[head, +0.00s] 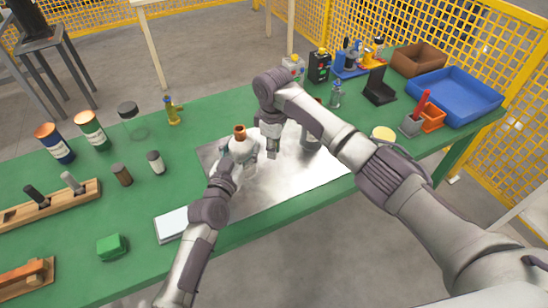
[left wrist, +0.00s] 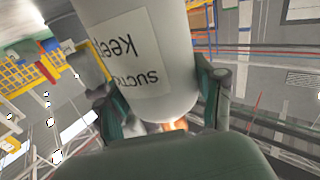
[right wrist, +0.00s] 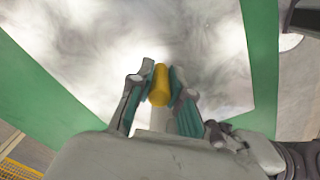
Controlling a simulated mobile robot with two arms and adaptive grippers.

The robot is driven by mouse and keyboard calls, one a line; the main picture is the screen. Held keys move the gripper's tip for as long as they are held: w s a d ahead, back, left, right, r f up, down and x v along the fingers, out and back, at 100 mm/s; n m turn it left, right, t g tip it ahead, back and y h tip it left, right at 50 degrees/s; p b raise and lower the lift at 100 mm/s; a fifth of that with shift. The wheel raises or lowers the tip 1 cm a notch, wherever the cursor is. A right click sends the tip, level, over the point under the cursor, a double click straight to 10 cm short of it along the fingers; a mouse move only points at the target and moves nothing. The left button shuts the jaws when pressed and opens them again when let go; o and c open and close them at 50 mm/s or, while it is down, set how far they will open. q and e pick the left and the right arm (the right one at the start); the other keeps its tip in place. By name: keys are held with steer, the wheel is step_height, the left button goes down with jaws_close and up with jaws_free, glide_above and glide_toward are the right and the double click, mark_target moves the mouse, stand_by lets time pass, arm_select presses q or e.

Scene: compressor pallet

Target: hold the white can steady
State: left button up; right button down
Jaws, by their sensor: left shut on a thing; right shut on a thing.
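The white can (left wrist: 150,60) fills the upper middle of the left wrist view, with a printed label on its side. My left gripper (left wrist: 165,95) is shut around it, one finger on each side. In the head view my left gripper (head: 240,150) is above the metal plate, with a copper-coloured stub (head: 239,131) at its top; the can is mostly hidden there. My right gripper (right wrist: 158,88) is shut on a slim white piece with a yellow end (right wrist: 159,84), over the plate. In the head view my right gripper (head: 271,145) is just right of the left one, its held piece hidden.
The shiny metal plate (head: 290,180) lies on the green bench (head: 185,130). A white pad (head: 171,224), a green block (head: 112,246) and small bottles stand left. A blue tray (head: 455,95), a brown box (head: 419,59) and an orange cup (head: 432,118) are at the right. Yellow fencing stands behind.

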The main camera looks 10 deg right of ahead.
mark_target(273, 166)
steer(key=shift+f, duration=2.25)
steer(key=shift+f, duration=0.15)
steer(key=c, duration=1.1)
jaws_free()
